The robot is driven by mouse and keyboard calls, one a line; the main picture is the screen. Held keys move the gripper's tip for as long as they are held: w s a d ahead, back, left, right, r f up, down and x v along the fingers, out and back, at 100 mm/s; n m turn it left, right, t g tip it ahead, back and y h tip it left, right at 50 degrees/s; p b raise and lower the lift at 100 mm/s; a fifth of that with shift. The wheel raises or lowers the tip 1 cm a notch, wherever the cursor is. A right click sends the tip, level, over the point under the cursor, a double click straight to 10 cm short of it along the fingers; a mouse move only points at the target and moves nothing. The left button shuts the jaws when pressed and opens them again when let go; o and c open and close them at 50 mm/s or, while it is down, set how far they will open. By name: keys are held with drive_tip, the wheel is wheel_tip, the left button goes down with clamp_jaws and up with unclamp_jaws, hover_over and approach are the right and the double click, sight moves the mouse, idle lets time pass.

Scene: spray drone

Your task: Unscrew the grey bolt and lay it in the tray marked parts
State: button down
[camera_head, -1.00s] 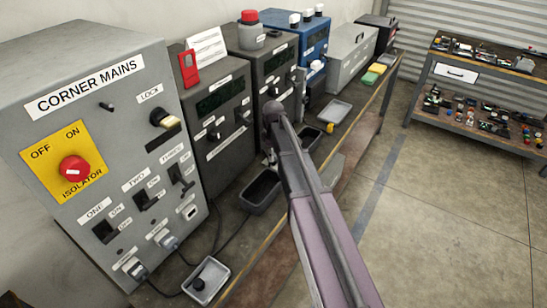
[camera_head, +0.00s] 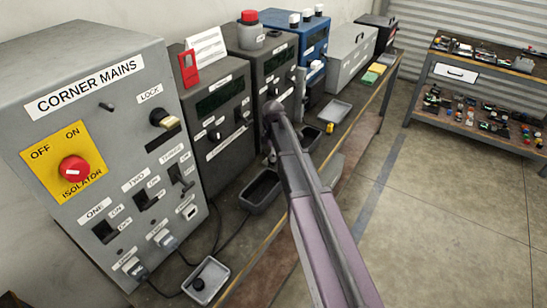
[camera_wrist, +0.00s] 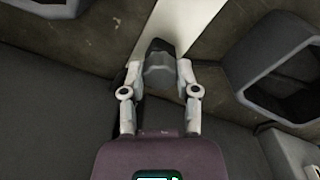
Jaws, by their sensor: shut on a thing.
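My gripper (camera_wrist: 161,72) shows in the wrist view with its two pale fingers closed on a dark grey, blunt-ended piece (camera_wrist: 158,60), which I take to be the grey bolt. The piece sits between the fingertips, in front of a dark worn surface. I cannot tell whether it is still in a hole. In the head view my arm hides most of the gripper. A black open tray (camera_head: 250,204) stands beside the arm on the bench. A grey tray (camera_head: 346,106) lies farther back. No parts label is readable on either.
The corner mains cabinet (camera_head: 120,130) with its red isolator knob and several dark instrument boxes line the wall side. Cables cross the bench. Floor is open to the right.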

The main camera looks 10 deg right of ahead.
drive_tip(key=n, duration=0.3)
drive_tip(key=shift+n, duration=0.4)
drive_tip(key=n, duration=0.3)
drive_tip(key=shift+n, duration=0.3)
drive_tip(key=n, duration=0.7)
drive_tip(key=shift+c, duration=1.3)
unclamp_jaws()
drive_tip(key=shift+m, duration=0.4)
